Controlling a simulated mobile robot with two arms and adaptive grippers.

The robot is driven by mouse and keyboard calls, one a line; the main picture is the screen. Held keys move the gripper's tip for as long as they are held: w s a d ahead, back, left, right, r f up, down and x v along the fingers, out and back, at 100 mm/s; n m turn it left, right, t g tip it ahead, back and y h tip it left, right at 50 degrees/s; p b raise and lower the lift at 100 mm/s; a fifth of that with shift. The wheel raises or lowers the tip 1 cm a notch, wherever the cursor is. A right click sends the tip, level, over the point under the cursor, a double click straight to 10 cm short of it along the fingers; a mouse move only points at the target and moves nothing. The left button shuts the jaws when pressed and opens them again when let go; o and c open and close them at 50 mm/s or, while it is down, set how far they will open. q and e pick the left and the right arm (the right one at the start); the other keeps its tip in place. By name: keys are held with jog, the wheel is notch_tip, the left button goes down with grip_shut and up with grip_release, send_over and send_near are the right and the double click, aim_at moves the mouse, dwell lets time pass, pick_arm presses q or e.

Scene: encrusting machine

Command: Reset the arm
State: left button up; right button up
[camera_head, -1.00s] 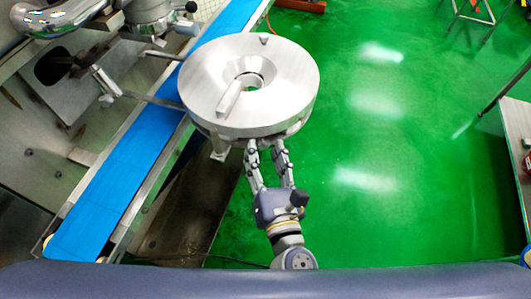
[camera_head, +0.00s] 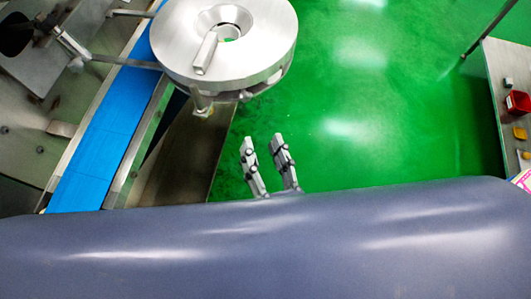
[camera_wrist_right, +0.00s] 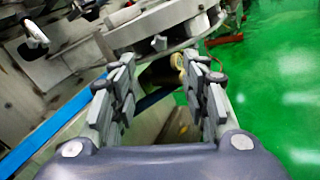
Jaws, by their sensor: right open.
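My right gripper (camera_head: 263,148) is open and empty in the head view, over the green floor just past the edge of my own body. Its two fingers also show in the right wrist view (camera_wrist_right: 158,85), spread apart with nothing between them. A round metal disc (camera_head: 225,60) with a central hole and a bar-like handle is part of the machine. It stands above and left of my right gripper in the head view, with a clear gap between them. The rest of my right arm is hidden behind my body. My left gripper is not in view.
A blue conveyor belt (camera_head: 100,150) runs along the machine at the left.

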jog(key=shift+s+d, duration=0.15)
jog(key=shift+s, duration=0.4)
